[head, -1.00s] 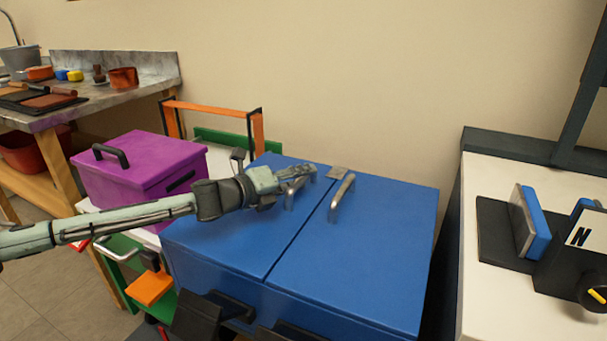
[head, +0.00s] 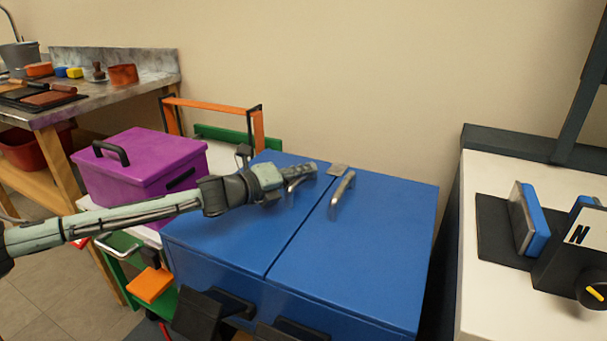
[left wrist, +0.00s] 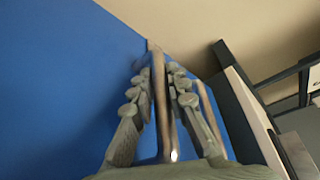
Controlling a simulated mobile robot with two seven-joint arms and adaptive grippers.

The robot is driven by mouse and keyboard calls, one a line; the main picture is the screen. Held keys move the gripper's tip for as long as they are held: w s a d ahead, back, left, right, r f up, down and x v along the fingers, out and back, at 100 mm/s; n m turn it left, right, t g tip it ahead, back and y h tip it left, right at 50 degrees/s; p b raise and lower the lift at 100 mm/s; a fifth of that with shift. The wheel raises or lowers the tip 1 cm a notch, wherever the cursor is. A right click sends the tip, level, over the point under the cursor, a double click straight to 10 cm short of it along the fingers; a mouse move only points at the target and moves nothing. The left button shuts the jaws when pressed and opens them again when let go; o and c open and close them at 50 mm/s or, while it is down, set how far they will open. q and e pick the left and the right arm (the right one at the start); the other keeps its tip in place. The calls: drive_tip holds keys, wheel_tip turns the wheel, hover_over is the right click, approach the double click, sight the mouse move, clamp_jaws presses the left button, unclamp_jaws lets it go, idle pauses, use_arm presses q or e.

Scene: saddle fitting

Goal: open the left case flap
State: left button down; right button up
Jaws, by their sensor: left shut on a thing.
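The blue case (head: 345,290) has two flaps on top, split by a seam. The left case flap (head: 225,235) lies flat, level with the right flap (head: 375,240). My left gripper (head: 302,174) reaches over the left flap and is shut on its metal handle (head: 291,191), near the seam. In the left wrist view, the handle (left wrist: 160,100) runs between the two fingers (left wrist: 158,78). The fingers partly hide the handle in the head view.
The right flap's handle (head: 342,195) stands close beside my left gripper. A purple box (head: 140,165) sits left of the case, near my left forearm. A white-topped bench (head: 480,270) stands at the right. The wall is behind the case.

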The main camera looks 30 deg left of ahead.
use_arm(q)
drive_tip(key=shift+r, duration=0.15)
drive_tip(key=shift+a+r, duration=0.25)
drive_tip(key=shift+r, duration=0.25)
drive_tip(key=a+r+n+t+p, duration=0.2)
drive_tip(key=a+r+n, duration=0.5)
drive_tip(key=a, duration=0.3)
drive_tip(key=s+a+r+n+t+p, duration=0.1)
drive_tip(key=a+r+n+t+p, duration=0.1)
drive_tip(key=a+r+n, duration=0.4)
drive_tip(key=shift+a+r+n+t+h, duration=0.35)
drive_tip(key=shift+a+n+t, duration=0.5)
drive_tip(key=shift+a, duration=1)
use_arm(e)
wheel_tip(320, 180, down, 10)
drive_tip(key=shift+w+a+r+g+y, duration=0.15)
drive_tip(key=shift+w+g+y, duration=0.1)
drive_tip(key=shift+g+y, duration=0.05)
